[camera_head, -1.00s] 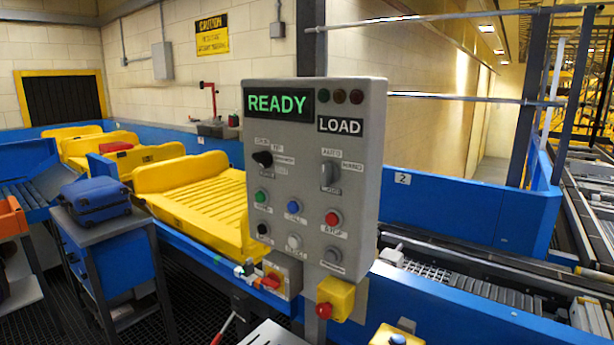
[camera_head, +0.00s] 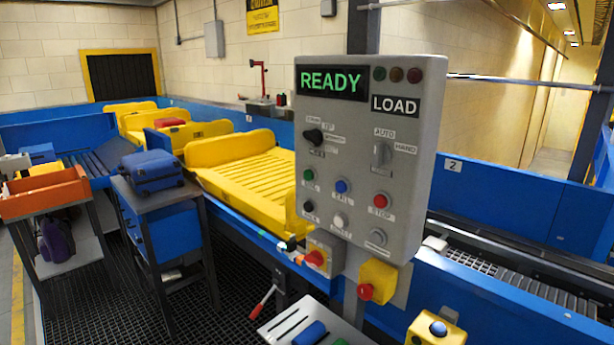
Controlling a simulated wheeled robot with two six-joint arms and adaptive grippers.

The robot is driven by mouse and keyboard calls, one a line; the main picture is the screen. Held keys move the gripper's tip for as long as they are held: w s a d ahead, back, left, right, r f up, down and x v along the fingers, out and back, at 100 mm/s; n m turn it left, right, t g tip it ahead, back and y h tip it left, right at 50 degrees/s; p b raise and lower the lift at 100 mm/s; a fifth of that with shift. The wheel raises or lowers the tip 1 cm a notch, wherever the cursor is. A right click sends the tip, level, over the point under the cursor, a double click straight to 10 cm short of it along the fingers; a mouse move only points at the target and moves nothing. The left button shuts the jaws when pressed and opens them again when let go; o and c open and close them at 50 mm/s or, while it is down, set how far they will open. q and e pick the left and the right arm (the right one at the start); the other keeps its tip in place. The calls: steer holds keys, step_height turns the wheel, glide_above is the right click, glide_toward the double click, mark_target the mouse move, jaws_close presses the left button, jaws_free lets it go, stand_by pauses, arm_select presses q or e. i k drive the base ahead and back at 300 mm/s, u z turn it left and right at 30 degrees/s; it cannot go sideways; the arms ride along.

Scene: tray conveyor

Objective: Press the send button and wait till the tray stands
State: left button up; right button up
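The grey control panel (camera_head: 425,150) stands upright in front of the conveyor. Its display (camera_head: 332,83) reads READY in green, with a LOAD label beside it. A green button (camera_head: 308,174) sits at the left of the panel, its small label too blurred to read surely. A blue button (camera_head: 341,186) marked CALL and a red button (camera_head: 380,201) marked STOP are to its right. A yellow tray (camera_head: 232,178) rests on the conveyor behind and left of the panel; its near right end is hidden by the panel. Neither of my grippers shows.
A blue suitcase (camera_head: 151,171) lies on a dark stand at the left. More yellow trays (camera_head: 130,108) stand farther back, one with a red item. An orange bin (camera_head: 42,194) is at far left. A yellow box with a blue button (camera_head: 436,329) is at bottom.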

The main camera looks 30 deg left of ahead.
mark_target(308, 175)
steer(key=z, duration=0.05)
steer(key=k, duration=0.5)
steer(key=z, duration=1)
steer(key=i, duration=0.7)
steer(key=u, duration=0.95)
